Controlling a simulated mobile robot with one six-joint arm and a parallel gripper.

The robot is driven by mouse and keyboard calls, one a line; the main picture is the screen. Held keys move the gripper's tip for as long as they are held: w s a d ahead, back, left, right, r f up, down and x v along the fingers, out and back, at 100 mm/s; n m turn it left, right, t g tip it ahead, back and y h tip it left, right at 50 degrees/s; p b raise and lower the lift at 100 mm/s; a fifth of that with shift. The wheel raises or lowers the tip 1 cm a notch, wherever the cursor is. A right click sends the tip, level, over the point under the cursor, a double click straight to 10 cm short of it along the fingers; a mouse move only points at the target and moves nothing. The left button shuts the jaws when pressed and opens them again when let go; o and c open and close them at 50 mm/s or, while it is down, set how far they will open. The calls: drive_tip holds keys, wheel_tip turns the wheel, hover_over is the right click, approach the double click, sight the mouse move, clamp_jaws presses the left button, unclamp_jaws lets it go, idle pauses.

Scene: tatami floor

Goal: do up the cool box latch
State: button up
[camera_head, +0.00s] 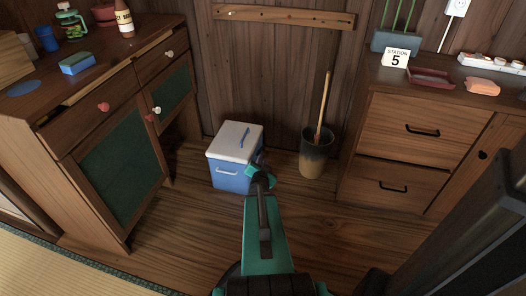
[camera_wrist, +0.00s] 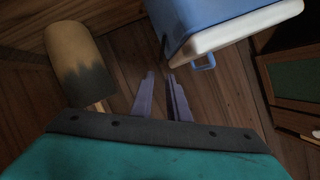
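The cool box (camera_head: 234,158) stands upright on the wooden floor, with a blue body and a white lid (camera_head: 238,136) lying down on it. A blue bar shows on the lid top and a pale handle (camera_head: 227,171) on the front. My gripper (camera_head: 258,157) is beside the box's right side, partly hidden by my own wrist. In the wrist view the box (camera_wrist: 205,18) appears inverted at the top, with a small blue loop (camera_wrist: 205,63) by its lid. There my gripper (camera_wrist: 160,75) has its two fingers apart, empty, short of the box. The latch's state is not clear.
A wooden desk (camera_head: 118,140) is on the left and a drawer cabinet (camera_head: 420,130) on the right. A peg rail (camera_head: 284,16) is on the wall behind.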

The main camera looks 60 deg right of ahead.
sight(262, 149)
drive_tip(key=shift+b+x, duration=1.55)
drive_tip(key=shift+x, duration=5.15)
clamp_jaws()
drive_tip(key=p, duration=0.3)
drive_tip(key=shift+w+d+r, duration=0.1)
drive_tip(key=shift+w+r, duration=0.05)
drive_tip(key=shift+r, duration=0.1)
drive_tip(key=p, duration=0.6)
drive_tip(key=shift+w+r+n+g, duration=0.1)
drive_tip(key=shift+w+n+g, duration=0.05)
drive_tip(key=shift+n+g, duration=0.2)
drive_tip(key=shift+n+p, duration=0.25)
drive_tip(key=shift+p, duration=0.8)
drive_tip(key=shift+a, duration=0.25)
